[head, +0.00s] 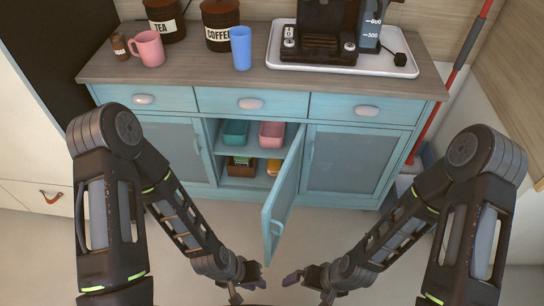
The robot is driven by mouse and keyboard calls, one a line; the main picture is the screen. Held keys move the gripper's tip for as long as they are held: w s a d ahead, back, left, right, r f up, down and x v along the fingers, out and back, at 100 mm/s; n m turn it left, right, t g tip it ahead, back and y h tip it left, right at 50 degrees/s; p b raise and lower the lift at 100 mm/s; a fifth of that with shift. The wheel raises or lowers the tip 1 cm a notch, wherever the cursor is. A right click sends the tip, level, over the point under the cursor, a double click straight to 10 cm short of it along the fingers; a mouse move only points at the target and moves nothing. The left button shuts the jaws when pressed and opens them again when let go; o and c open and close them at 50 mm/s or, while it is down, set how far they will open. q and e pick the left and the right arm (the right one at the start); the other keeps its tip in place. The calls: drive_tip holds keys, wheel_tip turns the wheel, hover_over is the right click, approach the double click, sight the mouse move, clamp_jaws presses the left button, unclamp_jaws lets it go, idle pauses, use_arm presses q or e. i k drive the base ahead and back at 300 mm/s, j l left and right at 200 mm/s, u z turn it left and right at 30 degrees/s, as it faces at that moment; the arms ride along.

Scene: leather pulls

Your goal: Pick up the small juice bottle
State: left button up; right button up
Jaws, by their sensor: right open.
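No object in the head view can be clearly told as the small juice bottle. An orange item (274,167) shows partly on the lower shelf of the open blue cabinet, cut off by the swung-out door, and its shape is unclear. My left gripper (249,291) is at the bottom middle, in front of the cabinet, with its fingers apart and nothing seen between them. My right gripper (306,289) is just right of it, open and empty. Both are apart from the cabinet's contents.
The open cabinet door (283,192) juts out toward my grippers. Inside are a teal bin (235,133), a pink bin (272,134) and a brown box (240,171) with green items. The counter (190,66) holds a pink mug (150,49), blue cup (241,48) and white tray (400,66).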

sight(274, 165)
drive_tip(key=k+j+z, duration=0.1)
drive_tip(key=j+z, duration=0.25)
drive_tip(key=k+j+z, duration=0.1)
drive_tip(key=j+z, duration=0.2)
drive_tip(key=k+j+z, duration=0.2)
drive_tip(key=z, duration=0.15)
drive_tip(key=k+j+z, duration=0.2)
drive_tip(key=j+z, duration=0.15)
